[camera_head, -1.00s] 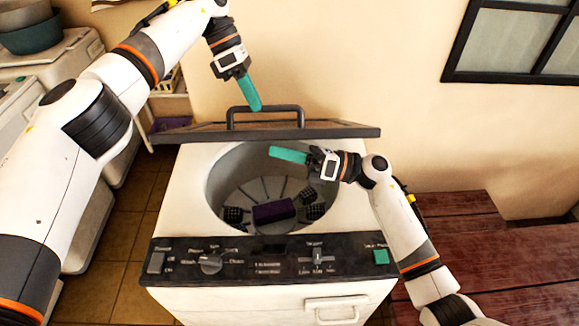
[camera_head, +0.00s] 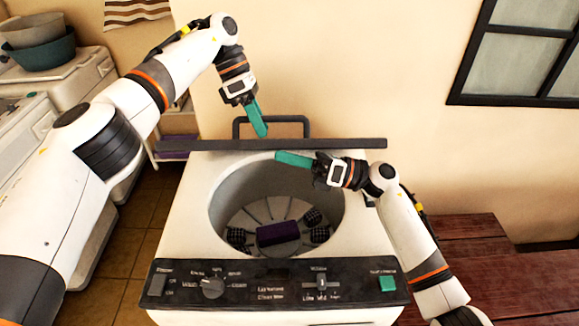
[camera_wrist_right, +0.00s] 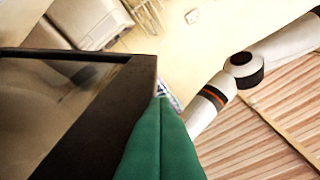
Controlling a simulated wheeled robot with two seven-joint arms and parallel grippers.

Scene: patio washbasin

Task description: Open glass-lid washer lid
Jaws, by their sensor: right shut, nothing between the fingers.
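The washer (camera_head: 185,215) stands in front of me. Its lid (camera_head: 340,144) is raised and shows nearly edge-on as a dark bar, with a black handle (camera_head: 306,125) above it. The round tub below is uncovered. In the right wrist view the lid's dark frame (camera_wrist_right: 105,115) and glass lie beside my right fingers. My right gripper (camera_head: 280,157) is shut and empty, just below the lid's edge, over the tub's back rim. My left gripper (camera_head: 263,131) points down by the handle, above the lid's edge; its green fingers look closed together. I cannot tell whether either touches the lid.
A purple block (camera_head: 278,233) lies in the tub. The control panel (camera_head: 250,287) runs along the washer's front. Red-brown wooden decking (camera_head: 465,235) is at right, a wall with a window behind. Other white appliances and bowls (camera_head: 42,50) stand at left.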

